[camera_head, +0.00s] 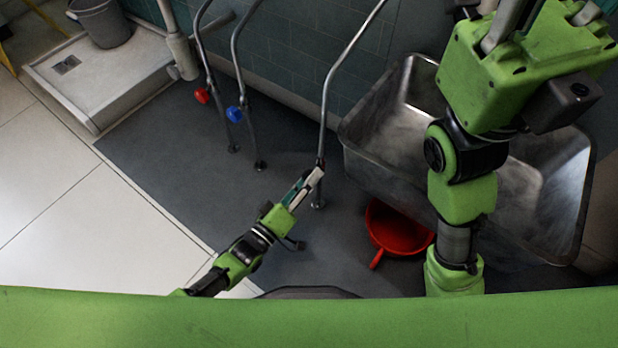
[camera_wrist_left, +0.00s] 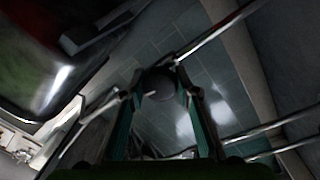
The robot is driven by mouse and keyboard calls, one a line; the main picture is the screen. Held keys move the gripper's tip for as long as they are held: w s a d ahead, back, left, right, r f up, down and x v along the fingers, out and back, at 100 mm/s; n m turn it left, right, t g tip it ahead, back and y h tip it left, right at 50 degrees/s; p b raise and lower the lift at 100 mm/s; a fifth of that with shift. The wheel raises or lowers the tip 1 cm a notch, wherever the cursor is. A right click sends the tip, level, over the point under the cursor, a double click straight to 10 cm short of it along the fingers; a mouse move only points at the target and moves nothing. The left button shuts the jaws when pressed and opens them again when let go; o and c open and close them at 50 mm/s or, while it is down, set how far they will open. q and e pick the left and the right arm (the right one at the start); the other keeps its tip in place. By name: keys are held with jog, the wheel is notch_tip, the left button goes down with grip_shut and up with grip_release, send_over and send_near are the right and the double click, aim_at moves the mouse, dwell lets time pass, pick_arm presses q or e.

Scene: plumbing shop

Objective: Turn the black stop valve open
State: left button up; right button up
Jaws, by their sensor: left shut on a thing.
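The black stop valve (camera_wrist_left: 158,84) shows as a dark round knob between the two fingers in the left wrist view. In the head view it is on the third pipe from the left, mostly hidden at the fingertips. My left gripper (camera_head: 314,177) reaches up to this pipe from the lower left and is shut on the valve's knob. Its fingers stand on either side of the knob in the left wrist view (camera_wrist_left: 160,98). How far the valve is turned cannot be told. My right arm stands raised at the right, its gripper out of view.
A red-handled valve (camera_head: 202,95) and a blue-handled valve (camera_head: 234,114) are on pipes to the left. A metal sink (camera_head: 364,170) stands at the right, with a red basin (camera_head: 393,235) below its front. A grey bucket (camera_head: 101,22) stands in a shallow tray (camera_head: 88,112). The dark mat (camera_head: 165,165) is clear at left.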

dwell(0.4)
pick_arm(q)
jog(key=o, duration=1.1)
jog(key=v, duration=1.2)
